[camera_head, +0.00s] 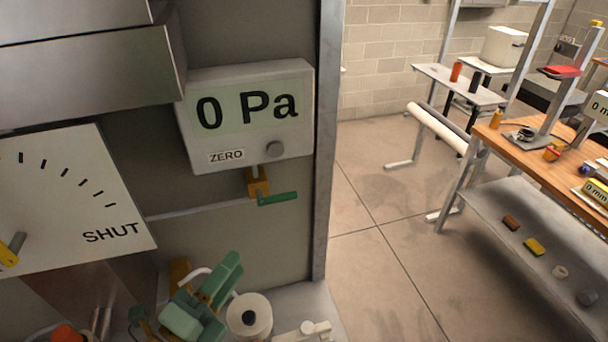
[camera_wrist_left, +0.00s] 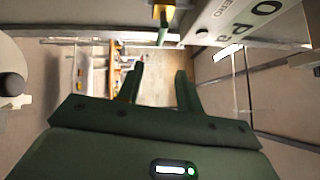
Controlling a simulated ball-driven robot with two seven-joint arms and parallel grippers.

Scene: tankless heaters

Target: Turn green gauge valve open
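The green gauge valve has a brass body (camera_head: 257,183) and a green lever handle (camera_head: 277,198) that lies roughly level, pointing right. It sits under the white "0 Pa" gauge (camera_head: 245,115), on a thin pipe. In the left wrist view, the handle (camera_wrist_left: 163,36) shows at the top, seen nearly end-on below the brass body (camera_wrist_left: 161,13). My left gripper (camera_head: 222,280) is green and lies below and left of the handle in the head view. Its two fingers (camera_wrist_left: 160,75) stand apart with nothing between them, clear of the handle. My right gripper is not in view.
A dial panel marked "SHUT" (camera_head: 75,200) with a yellow pointer is at the left. A metal box (camera_head: 90,80) juts out above it. A white roll (camera_head: 249,316) stands near my left gripper. A metal post (camera_head: 328,140) borders the gauge's right. Open floor and a workbench (camera_head: 540,150) lie beyond.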

